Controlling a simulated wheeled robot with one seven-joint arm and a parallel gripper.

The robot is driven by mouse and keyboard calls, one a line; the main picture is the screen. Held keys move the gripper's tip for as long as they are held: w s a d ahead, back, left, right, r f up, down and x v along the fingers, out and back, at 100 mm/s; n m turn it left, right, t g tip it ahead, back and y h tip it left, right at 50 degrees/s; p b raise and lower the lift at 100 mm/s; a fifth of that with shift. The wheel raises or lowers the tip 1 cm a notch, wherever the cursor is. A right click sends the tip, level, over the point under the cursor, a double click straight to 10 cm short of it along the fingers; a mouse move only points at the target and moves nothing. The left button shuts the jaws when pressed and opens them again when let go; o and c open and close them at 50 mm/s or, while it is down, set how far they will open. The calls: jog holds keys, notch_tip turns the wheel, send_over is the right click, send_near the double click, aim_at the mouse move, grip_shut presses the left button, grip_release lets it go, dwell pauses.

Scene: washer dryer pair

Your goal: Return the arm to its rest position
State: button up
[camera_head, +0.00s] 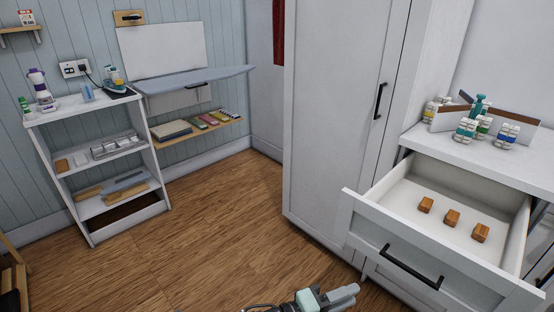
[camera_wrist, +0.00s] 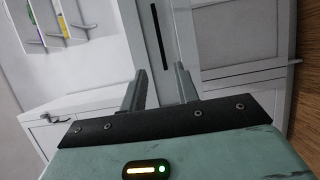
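My gripper (camera_head: 345,294) shows at the bottom edge of the head view, low over the wooden floor and in front of the white cabinets. In the wrist view, my gripper (camera_wrist: 160,82) has its two grey fingers apart, with nothing held between them. The rest of my arm is mostly out of the head view.
An open white drawer (camera_head: 398,238) juts out at right, holding three wooden blocks (camera_head: 452,218). A tall white cabinet (camera_head: 338,120) stands beside it. Bottles (camera_head: 507,135) stand on the counter. A white shelf (camera_head: 78,104) is at left. The middle floor (camera_head: 200,235) is clear.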

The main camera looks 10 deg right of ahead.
jog(key=s+a+r+n+g+y+p, duration=0.1)
jog(key=s+a+r+g+y, duration=0.3)
jog(key=s+r+g+y, duration=0.4)
notch_tip(320, 180, up, 15)
jog(key=s+a+n+t+y+p, duration=0.1)
jog(key=n+t+y, duration=0.3)
jog(key=y, duration=0.6)
jog(key=shift+s+a+r+p, duration=0.15)
jog(key=shift+s+r+p, duration=0.05)
jog(key=shift+s+p, duration=0.15)
